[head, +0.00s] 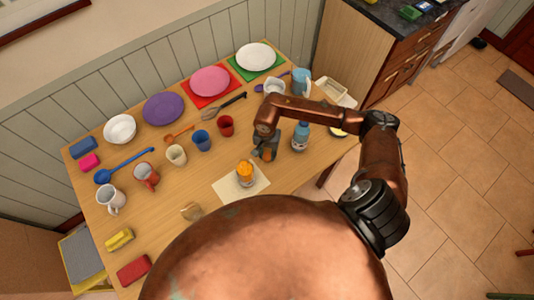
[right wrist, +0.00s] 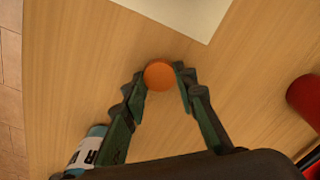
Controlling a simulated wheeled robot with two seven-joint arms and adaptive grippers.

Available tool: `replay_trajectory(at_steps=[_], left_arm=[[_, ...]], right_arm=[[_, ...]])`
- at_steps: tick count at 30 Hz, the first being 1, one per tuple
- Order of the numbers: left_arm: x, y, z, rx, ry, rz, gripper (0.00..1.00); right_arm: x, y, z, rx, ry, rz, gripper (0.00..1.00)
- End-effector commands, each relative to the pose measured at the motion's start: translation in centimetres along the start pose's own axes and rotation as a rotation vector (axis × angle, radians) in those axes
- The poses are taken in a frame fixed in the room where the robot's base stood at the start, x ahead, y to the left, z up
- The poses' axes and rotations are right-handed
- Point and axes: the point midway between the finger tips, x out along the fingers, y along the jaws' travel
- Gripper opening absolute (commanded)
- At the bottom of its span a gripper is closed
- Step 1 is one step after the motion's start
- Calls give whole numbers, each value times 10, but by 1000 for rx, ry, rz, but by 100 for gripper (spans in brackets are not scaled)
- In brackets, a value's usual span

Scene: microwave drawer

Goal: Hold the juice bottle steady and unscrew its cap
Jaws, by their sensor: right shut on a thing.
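The juice bottle (head: 246,176), orange at the top, stands upright on a cream mat (head: 228,190) near the table's front middle. My right gripper (head: 266,155) is just behind and to the right of the bottle, apart from it. In the right wrist view its fingertips (right wrist: 160,78) are shut on a round orange cap (right wrist: 159,75), above bare wood beside the mat's corner. The bottle does not show in the right wrist view. Whether its neck is open is too small to tell. My left gripper is not in view.
A blue-and-white bottle (head: 301,137) stands right of my right gripper. A red cup (head: 225,126) and a blue cup (head: 202,140) stand behind to the left. Plates, mugs and utensils fill the table's back and left.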

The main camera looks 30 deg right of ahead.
Motion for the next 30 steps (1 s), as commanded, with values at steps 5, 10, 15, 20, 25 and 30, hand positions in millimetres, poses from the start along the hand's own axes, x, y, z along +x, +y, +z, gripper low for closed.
replay_trajectory(at_steps=[5,10,15,20,25,30], left_arm=[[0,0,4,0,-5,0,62],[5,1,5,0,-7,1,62],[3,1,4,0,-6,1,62],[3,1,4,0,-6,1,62],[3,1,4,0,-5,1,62],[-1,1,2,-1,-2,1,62]], right_arm=[[0,0,0,0,1,-1,0],[4,0,-1,0,1,-1,0],[2,0,0,0,1,-1,37],[2,0,0,0,1,-1,44],[2,0,0,0,1,-1,44],[-6,-1,-1,-1,3,-3,44]])
